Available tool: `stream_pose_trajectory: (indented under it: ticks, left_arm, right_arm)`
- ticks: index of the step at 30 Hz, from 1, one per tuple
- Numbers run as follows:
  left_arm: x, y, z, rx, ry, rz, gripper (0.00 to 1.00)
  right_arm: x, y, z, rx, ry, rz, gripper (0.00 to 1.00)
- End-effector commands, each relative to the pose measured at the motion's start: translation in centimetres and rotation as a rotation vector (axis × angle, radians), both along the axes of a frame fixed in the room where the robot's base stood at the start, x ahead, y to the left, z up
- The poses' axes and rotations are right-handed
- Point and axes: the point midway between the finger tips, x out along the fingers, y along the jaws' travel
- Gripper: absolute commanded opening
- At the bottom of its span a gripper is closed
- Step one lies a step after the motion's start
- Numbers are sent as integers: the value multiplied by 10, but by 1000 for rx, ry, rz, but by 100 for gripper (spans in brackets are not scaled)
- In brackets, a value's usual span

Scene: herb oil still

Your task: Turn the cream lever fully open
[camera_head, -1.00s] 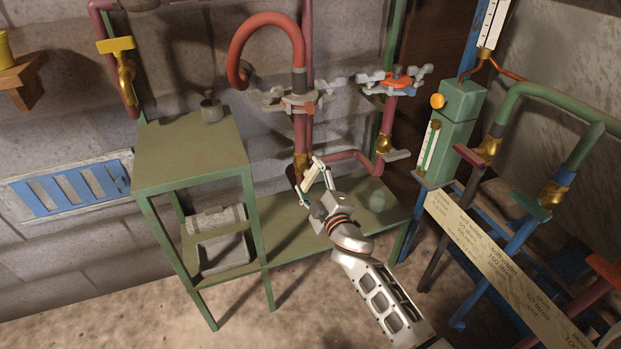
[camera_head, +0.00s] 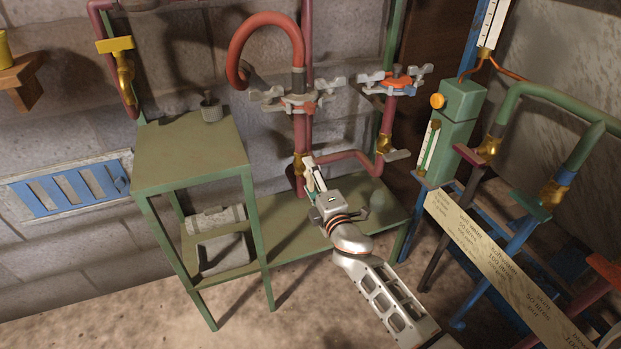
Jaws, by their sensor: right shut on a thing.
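A brass valve (camera_head: 298,163) sits low on the red vertical pipe at the middle, above the green bench. My right gripper (camera_head: 312,172) reaches up to it from the lower right and is shut at its front. A pale piece that looks like the cream lever (camera_head: 309,160) shows at the fingertips, mostly hidden by the fingers. How far the lever is turned cannot be made out. My left gripper is not in view.
A second brass valve (camera_head: 384,144) with a pale grey lever (camera_head: 397,155) is close on the right. Clamps (camera_head: 298,104) with wing nuts join the pipes above. The green bench (camera_head: 285,237) lies below my gripper, and a green box (camera_head: 456,115) stands to the right.

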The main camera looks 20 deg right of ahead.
Motion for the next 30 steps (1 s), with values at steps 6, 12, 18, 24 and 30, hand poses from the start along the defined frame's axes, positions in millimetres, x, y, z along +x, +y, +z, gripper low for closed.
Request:
stream_pose_trajectory:
  ticks: [6,12,18,24,30]
  left_arm:
    - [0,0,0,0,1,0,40]
    - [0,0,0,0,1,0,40]
    - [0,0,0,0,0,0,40]
    - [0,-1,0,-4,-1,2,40]
    - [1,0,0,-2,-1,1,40]
  right_arm:
    - [0,0,-1,-13,1,0,40]
    - [0,0,-1,-13,1,0,64]
    - [0,0,-1,-10,1,0,79]
    - [-1,0,-1,-8,1,0,79]
    - [-18,-1,-2,-9,2,2,79]
